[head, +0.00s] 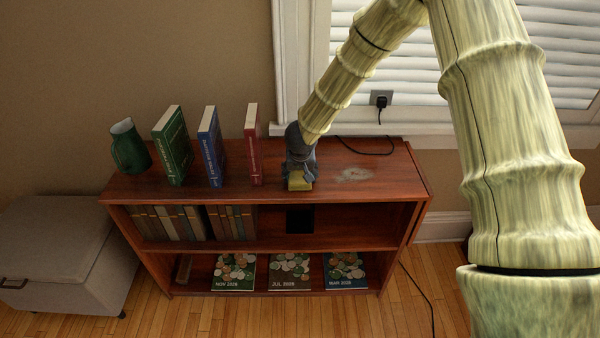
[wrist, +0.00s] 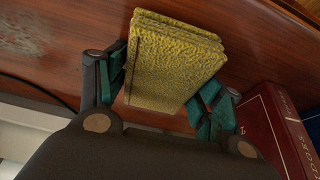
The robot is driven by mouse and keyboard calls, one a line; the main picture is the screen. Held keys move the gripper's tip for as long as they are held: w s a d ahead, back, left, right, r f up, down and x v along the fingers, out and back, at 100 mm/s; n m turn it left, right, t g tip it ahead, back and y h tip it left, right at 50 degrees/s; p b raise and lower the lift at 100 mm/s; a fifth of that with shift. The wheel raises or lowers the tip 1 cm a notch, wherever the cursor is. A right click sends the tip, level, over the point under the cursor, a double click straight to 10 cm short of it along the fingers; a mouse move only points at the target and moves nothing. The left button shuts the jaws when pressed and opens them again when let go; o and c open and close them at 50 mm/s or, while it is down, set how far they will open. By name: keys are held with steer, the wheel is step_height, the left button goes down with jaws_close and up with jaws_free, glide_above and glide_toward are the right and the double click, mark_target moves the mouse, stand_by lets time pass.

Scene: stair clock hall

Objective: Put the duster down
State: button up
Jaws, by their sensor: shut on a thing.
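The duster is a yellow folded cloth block (wrist: 172,65) held between the two green-padded fingers of my gripper (wrist: 165,95) in the wrist view. In the head view, the yellow duster (head: 299,181) shows below my gripper (head: 300,165), at the top of the wooden bookcase (head: 390,158), just right of the red book. I cannot tell whether the duster touches the bookcase top. A pale dusty patch (head: 355,174) lies on the top to the right of the gripper; it also shows at the upper left of the wrist view (wrist: 22,35).
A green vase (head: 128,148), a green book (head: 172,145), a blue book (head: 210,146) and a red book (head: 252,145) stand left of my gripper. A black cable (head: 365,150) lies at the back right. The top's right end is clear. A grey storage bench (head: 60,240) stands at left.

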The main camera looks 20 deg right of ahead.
steer(key=shift+s+f, duration=0.15)
steer(key=shift+f, duration=0.15)
steer(key=o, duration=0.8)
steer(key=shift+c, duration=0.2)
steer(key=o, duration=0.4)
steer(key=shift+f, duration=0.25)
steer(key=shift+r, duration=0.1)
steer(key=shift+w+r+b, duration=0.2)
steer(key=shift+b, duration=0.7)
steer(key=shift+r+b, duration=0.1)
steer(key=shift+b, duration=0.3)
steer(key=v, duration=0.3)
steer(key=p+v, duration=0.1)
steer(key=v, duration=0.3)
steer(key=d+p+v, duration=0.1)
steer(key=v, duration=0.3)
steer(key=shift+s+r, duration=0.15)
